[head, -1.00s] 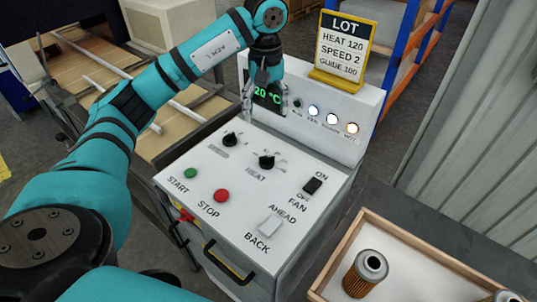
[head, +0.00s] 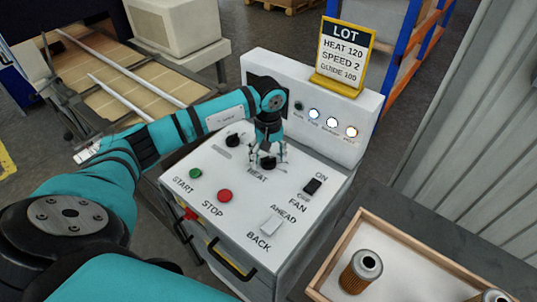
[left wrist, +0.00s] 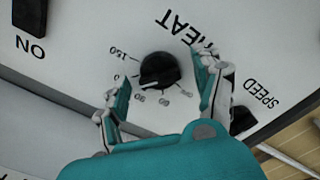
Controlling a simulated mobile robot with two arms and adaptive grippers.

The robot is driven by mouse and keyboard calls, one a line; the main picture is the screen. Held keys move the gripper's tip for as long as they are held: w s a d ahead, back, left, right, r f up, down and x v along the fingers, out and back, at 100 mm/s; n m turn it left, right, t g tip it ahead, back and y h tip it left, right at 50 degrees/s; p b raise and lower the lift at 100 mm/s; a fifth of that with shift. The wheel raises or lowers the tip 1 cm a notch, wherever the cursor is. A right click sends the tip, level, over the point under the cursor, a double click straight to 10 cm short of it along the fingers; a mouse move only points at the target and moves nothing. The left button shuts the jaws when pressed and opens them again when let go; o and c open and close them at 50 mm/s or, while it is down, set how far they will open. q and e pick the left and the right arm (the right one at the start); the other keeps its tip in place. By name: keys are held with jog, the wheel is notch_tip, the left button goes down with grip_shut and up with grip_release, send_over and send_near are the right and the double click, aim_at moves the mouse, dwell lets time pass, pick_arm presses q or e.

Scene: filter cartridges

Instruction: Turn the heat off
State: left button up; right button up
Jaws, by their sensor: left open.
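The black HEAT knob (left wrist: 158,72) sits on the white control panel (head: 250,212) between the open fingers of my left gripper (left wrist: 163,97). In the left wrist view its scale shows 150 and smaller numbers around it. In the head view my left gripper (head: 268,165) hangs right over the knob and mostly hides it. I cannot tell whether the fingers touch the knob. The temperature display on the upright panel is hidden behind my arm. My right gripper is not in view.
The speed knob (head: 233,140), green START button (head: 196,173), red STOP button (head: 225,195), fan switch (head: 312,186) and AHEAD/BACK switch (head: 271,225) are on the same panel. A LOT sign (head: 345,55) stands above. A wooden tray (head: 330,262) with filter cartridges is at lower right.

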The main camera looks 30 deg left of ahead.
pick_arm(q)
jog(key=c, duration=1.2)
jog(key=shift+f, duration=0.1)
